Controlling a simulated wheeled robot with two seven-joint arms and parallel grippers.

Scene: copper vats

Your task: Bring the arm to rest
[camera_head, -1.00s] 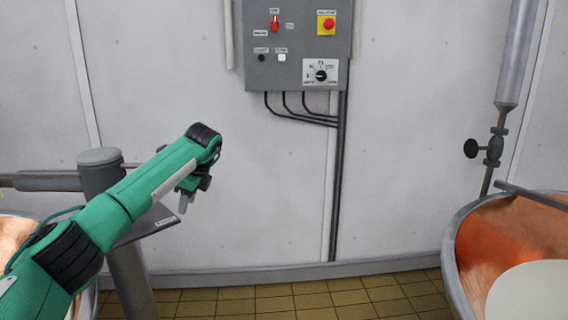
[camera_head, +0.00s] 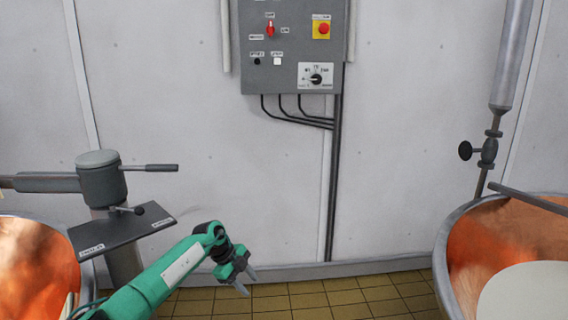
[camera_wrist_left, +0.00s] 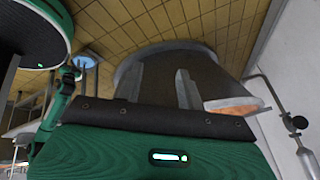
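My left arm comes in from the lower left of the head view, and its green gripper (camera_head: 246,281) hangs low in front of the wall, above the tiled floor. The two grey fingers are apart with nothing between them. In the left wrist view the fingers (camera_wrist_left: 160,85) also stand apart and empty, with the side of a vat beyond them. The left gripper touches nothing that I can see. My right gripper is not in the head view.
A grey control box (camera_head: 290,50) hangs on the wall. A grey post (camera_head: 101,180) with a lever and a dark plate (camera_head: 125,232) stands close left of my arm. Copper vats stand at left (camera_head: 30,222) and right (camera_head: 447,275). The floor between is clear.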

